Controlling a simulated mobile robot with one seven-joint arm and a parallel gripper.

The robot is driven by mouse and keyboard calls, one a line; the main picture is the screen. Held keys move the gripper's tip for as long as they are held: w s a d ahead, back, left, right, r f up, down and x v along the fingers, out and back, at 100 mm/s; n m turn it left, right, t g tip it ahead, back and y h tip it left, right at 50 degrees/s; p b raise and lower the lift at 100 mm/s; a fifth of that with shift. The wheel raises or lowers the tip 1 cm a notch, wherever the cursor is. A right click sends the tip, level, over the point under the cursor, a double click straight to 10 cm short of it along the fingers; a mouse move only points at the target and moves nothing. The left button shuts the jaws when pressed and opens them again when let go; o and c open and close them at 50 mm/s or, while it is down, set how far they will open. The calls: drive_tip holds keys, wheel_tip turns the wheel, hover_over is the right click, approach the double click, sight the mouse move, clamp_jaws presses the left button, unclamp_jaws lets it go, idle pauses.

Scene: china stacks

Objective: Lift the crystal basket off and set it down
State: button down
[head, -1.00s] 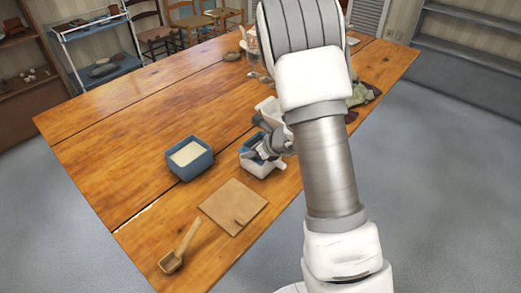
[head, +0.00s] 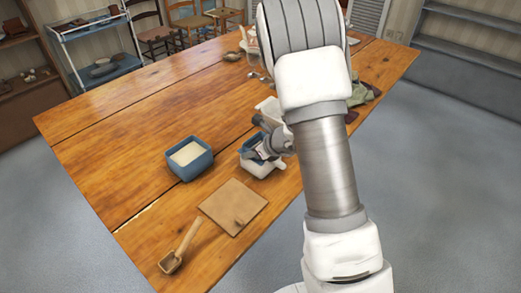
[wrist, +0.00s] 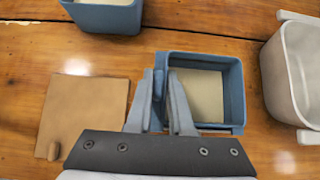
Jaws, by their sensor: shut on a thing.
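A blue, open, box-shaped basket (wrist: 232,88) with a pale inside is under my gripper (wrist: 165,72) in the wrist view. My fingers are shut on its left wall, one on each side of it. In the head view the same blue basket (head: 247,155) is partly hidden by my gripper (head: 263,152). A white tub-like shape (head: 262,170) shows just below it there. I cannot tell whether the basket rests on this shape or is clear of it. No clear crystal look shows on the basket.
A second blue box (head: 186,172) with pale contents stands to the left. A brown board (head: 225,204) with a small knob and a wooden scoop (head: 172,262) lie nearer. A white tub (wrist: 300,85) stands right in the wrist view. The table's left part is bare.

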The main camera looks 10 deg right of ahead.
drive_tip(key=shift+r, duration=0.1)
idle(0.4)
drive_tip(key=shift+r+p, duration=1.6)
drive_tip(key=shift+r, duration=0.8)
